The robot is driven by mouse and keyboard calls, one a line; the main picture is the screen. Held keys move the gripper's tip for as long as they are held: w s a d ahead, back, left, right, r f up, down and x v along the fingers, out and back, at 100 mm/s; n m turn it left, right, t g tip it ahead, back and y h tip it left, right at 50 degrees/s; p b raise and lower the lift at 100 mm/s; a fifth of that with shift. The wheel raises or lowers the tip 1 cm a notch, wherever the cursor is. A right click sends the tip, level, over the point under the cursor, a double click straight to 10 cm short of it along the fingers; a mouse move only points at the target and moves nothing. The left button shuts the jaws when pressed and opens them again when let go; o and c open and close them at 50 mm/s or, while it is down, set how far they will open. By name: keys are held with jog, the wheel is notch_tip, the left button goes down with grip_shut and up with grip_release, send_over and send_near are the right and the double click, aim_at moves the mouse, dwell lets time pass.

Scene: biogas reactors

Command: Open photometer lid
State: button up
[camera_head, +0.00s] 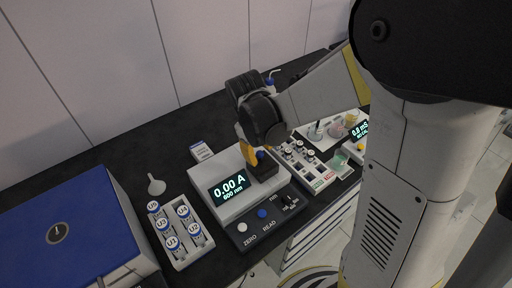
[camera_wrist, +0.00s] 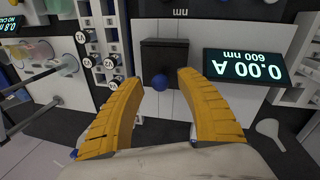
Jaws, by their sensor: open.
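The photometer (camera_head: 215,204) is a white box on the dark bench, with a lit display reading 0.00 A, 600 nm.
A rack of labelled vials (camera_head: 180,237) and a blue-topped box (camera_head: 70,228) stand left of the photometer. Another vial rack (camera_head: 311,172) stands close on its right. A white funnel (camera_head: 156,185) lies on the bench. The wall is behind.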

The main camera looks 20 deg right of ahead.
jog(key=shift+w+f, duration=0.1)
jog(key=shift+f, duration=0.4)
jog(key=shift+c, duration=0.6)
grip_shut()
jog(key=w, duration=0.2)
jog(key=w+a, duration=0.1)
jog(key=w, duration=0.1)
jog(key=w+a, duration=0.1)
jog(key=w, duration=0.1)
jog(key=shift+w+b, duration=0.35)
jog(key=shift+w, duration=0.05)
jog(key=shift+o, duration=0.6)
grip_release()
